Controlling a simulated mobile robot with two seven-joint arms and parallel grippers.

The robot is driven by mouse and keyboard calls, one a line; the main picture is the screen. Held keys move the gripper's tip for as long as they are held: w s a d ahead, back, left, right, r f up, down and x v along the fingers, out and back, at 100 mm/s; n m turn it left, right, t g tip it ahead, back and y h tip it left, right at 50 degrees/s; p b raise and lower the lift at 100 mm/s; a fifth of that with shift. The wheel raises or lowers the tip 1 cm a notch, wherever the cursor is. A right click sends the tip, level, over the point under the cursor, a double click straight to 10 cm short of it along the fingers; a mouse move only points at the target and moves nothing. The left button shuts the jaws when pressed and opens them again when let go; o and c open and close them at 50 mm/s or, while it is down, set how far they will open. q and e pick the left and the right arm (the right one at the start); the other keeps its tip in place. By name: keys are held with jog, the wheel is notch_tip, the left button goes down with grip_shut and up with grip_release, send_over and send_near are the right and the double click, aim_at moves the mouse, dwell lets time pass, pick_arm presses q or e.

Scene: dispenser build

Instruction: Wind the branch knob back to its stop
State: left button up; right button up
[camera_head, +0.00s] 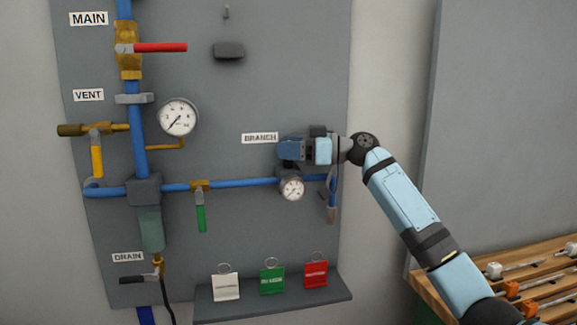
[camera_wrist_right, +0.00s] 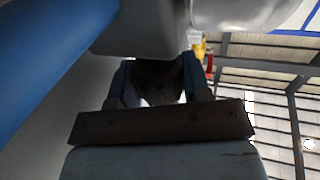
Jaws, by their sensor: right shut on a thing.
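The BRANCH label (camera_head: 260,138) is on the grey panel, just left of my right gripper (camera_head: 288,150). My right gripper is at the branch station, above the small gauge (camera_head: 292,189), and is shut on the branch knob. The gripper hides most of the knob in the head view. In the right wrist view, the two fingers (camera_wrist_right: 157,85) stand on either side of a dark shape under a grey body (camera_wrist_right: 150,30). The knob's turn angle cannot be read. My left gripper is not in view.
A blue pipe (camera_head: 235,183) runs just below the gripper, with a green-handled valve (camera_head: 201,215) to the left. A large gauge (camera_head: 178,117) and a red-handled valve (camera_head: 158,47) are farther left. A shelf (camera_head: 275,309) with several tags is below. A wooden rack (camera_head: 450,285) stands lower right.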

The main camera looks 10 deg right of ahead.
jog(key=shift+n+g+y+b, duration=0.3)
jog(key=shift+n+g, duration=0.6)
jog(key=shift+g, duration=0.5)
jog(key=o, duration=0.9)
jog(key=shift+o, duration=0.2)
jog(key=s+d, duration=0.1)
jog(key=d, duration=1.2)
jog(key=shift+s+d, duration=0.3)
jog(key=shift+s, duration=0.1)
